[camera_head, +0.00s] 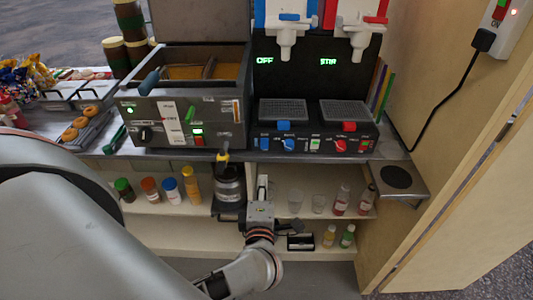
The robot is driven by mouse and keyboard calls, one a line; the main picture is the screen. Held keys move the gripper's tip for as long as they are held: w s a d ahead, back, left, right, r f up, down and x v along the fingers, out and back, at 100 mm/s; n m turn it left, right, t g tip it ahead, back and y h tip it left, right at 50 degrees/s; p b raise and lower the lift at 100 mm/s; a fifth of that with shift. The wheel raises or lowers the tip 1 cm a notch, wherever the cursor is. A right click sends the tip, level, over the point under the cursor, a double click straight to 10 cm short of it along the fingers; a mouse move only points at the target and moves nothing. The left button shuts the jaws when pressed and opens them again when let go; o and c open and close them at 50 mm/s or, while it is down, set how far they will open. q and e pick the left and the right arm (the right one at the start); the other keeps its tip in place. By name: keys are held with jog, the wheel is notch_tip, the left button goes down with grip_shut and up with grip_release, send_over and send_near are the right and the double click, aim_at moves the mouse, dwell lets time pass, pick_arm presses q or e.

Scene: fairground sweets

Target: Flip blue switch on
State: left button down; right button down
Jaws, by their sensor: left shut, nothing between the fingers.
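The drink machine's front panel (312,145) carries blue controls on its left half and red ones on its right. A small blue switch (264,143) is at the panel's left end, beside a blue knob (289,144). Whether the switch is up or down is too small to tell. The display above the blue side reads OFF (265,60); the other reads STIR (328,61). My left gripper (263,182) is shut and empty, below the blue switch and the counter's front edge, apart from the panel. My right gripper is out of view.
A fryer (185,112) with its own switches stands left of the machine. A dark pot (228,185) is just left of my gripper. Cups and bottles (342,200) stand on the shelf to the right. A wooden wall (430,130) bounds the right.

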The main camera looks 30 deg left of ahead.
aim_at(265, 148)
pick_arm(q)
jog(key=x, duration=1.4)
jog(key=shift+w+a+f+t+b, duration=0.15)
jog(key=shift+w+f+t+b, duration=0.2)
jog(key=shift+b, duration=0.55)
jog(key=shift+r+y, duration=0.25)
jog(key=shift+y, duration=0.05)
